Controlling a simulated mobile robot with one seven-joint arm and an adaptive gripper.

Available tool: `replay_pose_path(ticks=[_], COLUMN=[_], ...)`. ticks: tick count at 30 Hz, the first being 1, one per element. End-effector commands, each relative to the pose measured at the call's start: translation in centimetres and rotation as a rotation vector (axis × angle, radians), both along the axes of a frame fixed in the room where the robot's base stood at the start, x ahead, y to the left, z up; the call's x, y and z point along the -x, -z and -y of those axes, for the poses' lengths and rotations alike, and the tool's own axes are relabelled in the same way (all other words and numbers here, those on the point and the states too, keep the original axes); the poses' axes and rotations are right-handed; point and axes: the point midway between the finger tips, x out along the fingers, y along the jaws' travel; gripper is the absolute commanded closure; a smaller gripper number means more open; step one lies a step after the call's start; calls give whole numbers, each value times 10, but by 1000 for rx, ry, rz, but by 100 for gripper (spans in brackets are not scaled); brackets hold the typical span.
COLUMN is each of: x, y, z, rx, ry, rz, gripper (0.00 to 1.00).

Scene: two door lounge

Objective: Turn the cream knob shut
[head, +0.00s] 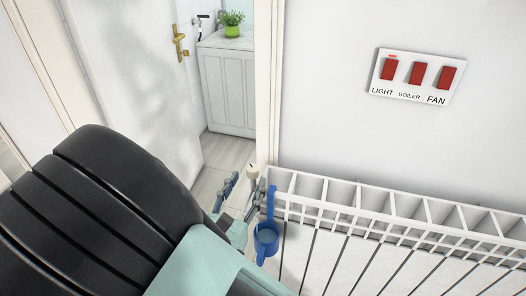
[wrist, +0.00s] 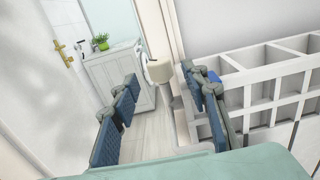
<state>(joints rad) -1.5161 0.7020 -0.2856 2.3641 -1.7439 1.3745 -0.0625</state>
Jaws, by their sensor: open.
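The cream knob (head: 252,171) is a small cylinder at the left end of the white radiator, by the door frame. In the wrist view the cream knob (wrist: 159,70) shows between the two fingertips and a little beyond them. My gripper (head: 247,181) is open, with its fingers spread to either side of the knob's line; it also shows in the wrist view (wrist: 159,77). I see no clear contact with the knob. The knob's lower part and its pipe are partly hidden in the head view.
The white radiator (head: 370,198) runs right along the wall. A blue ladle-like holder (head: 271,205) hangs at its left end, close to my right finger. A switch panel (head: 416,76) is above. An open door (head: 135,75) stands left; a white cabinet (head: 228,90) with a plant (head: 232,22) is beyond.

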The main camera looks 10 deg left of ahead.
Motion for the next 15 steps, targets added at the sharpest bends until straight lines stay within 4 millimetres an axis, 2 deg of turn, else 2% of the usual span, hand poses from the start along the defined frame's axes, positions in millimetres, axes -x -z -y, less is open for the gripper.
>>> replay_pose_path(ticks=[1, 6, 10, 15], x=[-11, -36, -46, -50], y=[-1, 0, 0, 0], z=[2, 4, 4, 5], rx=[-1, -1, -1, -1], ry=[3, 3, 1, 1], rz=[1, 0, 0, -1], gripper=[58, 58, 58, 58])
